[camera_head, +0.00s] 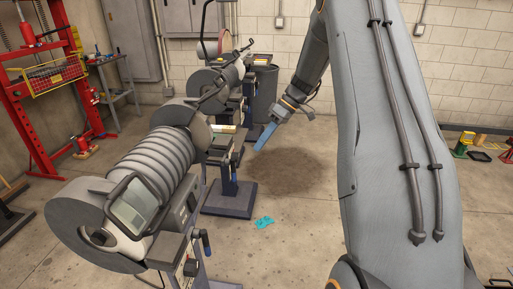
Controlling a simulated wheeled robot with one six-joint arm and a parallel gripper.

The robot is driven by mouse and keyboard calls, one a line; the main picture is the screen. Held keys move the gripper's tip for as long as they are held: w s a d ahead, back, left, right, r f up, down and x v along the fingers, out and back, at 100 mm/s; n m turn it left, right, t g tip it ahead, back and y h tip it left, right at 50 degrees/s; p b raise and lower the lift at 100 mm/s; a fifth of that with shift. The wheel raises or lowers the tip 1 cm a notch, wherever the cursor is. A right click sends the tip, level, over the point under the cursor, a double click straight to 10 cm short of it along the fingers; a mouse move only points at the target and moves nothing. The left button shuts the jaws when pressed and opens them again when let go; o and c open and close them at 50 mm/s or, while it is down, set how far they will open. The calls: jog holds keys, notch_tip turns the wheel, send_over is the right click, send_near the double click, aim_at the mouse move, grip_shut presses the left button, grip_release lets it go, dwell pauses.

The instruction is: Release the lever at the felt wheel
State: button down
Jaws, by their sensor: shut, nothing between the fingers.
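A row of grey grinding machines on pedestals runs from the near left to the back. The nearest machine (158,165) has a wide ribbed drum and big grey discs. I cannot tell which wheel is the felt one. Another slim dark handle (241,156) shows by the second machine's pedestal. My gripper (262,144) has blue fingers, shut and empty, pointing down and left. It appears to the right of the second machine, apart from both handles.
A teal cloth (264,222) lies on the concrete floor. A red press frame (45,95) stands at the left wall. A dark bin (264,92) stands at the back. Open floor (300,215) lies right of the machines. Small items (465,143) lie at the far right.

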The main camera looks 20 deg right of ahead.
aim_at(233, 170)
jog(key=s+a+f+p, duration=0.2)
jog(key=a+f+p, duration=0.2)
jog(key=a+f, duration=0.2)
jog(key=shift+s+a+f, duration=0.2)
jog(key=shift+a, duration=0.8)
jog(key=shift+s+f, duration=0.1)
